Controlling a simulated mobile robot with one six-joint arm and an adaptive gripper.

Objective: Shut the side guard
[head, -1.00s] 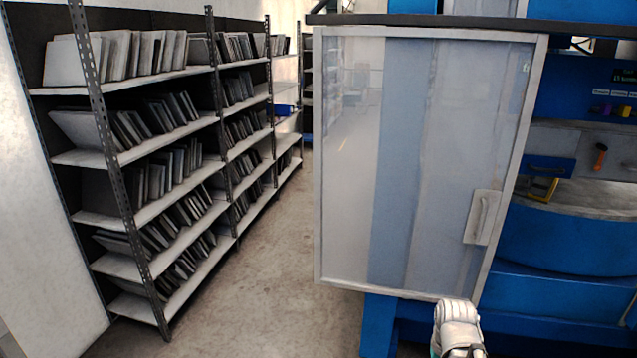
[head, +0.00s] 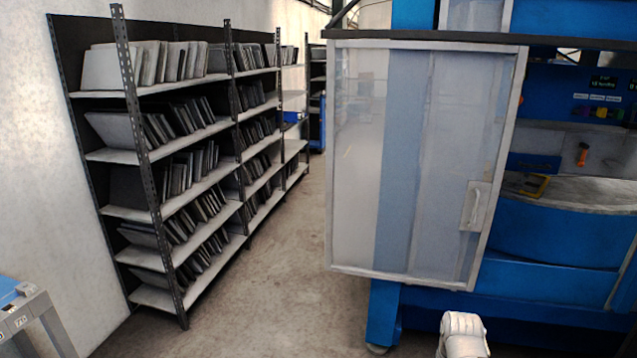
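The side guard (head: 355,160) is a framed, see-through panel hanging at the left end of a blue machine (head: 545,240). It stands swung out from the machine, and the machine's front opening to its right is uncovered. A pale handle (head: 474,207) sits on a plate at the guard's lower right. A white, rounded part of my own arm (head: 462,336) shows at the bottom edge, below the guard and apart from it in the picture. My gripper is not in view.
A tall shelf rack (head: 160,208) filled with dark plates stands along the left wall. A grey and blue cart (head: 28,318) is at the lower left. The floor (head: 280,290) between rack and machine is clear. An orange-handled tool (head: 583,154) hangs inside the machine.

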